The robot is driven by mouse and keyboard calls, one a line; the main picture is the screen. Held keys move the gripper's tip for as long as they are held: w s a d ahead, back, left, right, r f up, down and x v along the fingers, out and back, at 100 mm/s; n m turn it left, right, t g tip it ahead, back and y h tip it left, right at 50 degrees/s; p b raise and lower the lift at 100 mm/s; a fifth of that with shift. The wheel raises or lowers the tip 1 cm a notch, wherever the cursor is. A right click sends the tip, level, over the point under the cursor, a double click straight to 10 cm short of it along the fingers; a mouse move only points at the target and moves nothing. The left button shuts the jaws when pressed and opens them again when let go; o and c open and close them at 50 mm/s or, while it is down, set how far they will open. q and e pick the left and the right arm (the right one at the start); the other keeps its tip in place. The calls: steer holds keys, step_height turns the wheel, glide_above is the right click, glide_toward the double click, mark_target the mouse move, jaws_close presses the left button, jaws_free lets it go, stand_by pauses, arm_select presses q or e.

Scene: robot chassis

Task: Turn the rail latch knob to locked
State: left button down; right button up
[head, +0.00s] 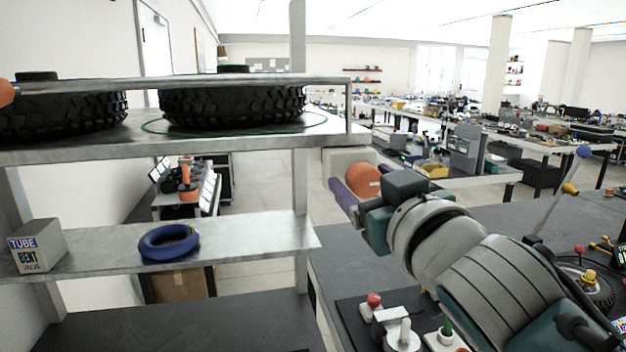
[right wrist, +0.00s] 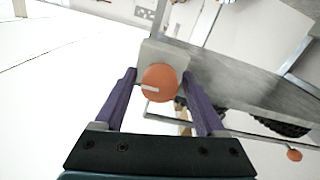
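The orange round knob (head: 363,180) sits on a pale block (head: 347,158) at the right end of the shelf's upper rail. In the right wrist view the knob (right wrist: 160,84) faces me with a short white mark pointing left. My right gripper (head: 358,186) is open, its purple fingers on either side of the knob. In the right wrist view, small gaps show between the knob and the fingers (right wrist: 159,78). Part of the far finger is hidden in the head view. My left gripper is in neither view.
A second orange knob (head: 5,93) sits at the shelf's left end. Tyres (head: 232,105) lie on the upper shelf; a blue ring (head: 168,243) and a box (head: 38,246) are lower. A dark workbench (head: 500,212) with parts stands below my right arm.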

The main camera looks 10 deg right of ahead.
jaws_close()
stand_by(0.3)
steer(key=shift+n, duration=0.4)
steer(key=n, duration=0.3)
steer(key=shift+n, duration=0.3)
steer(key=n, duration=0.4)
steer(key=shift+n, duration=0.3)
steer(key=n, duration=0.4)
steer(key=shift+n, duration=0.3)
steer(key=shift+r+n+p, duration=0.1)
steer(key=shift+n+p, duration=0.25)
steer(key=shift+n, duration=1.85)
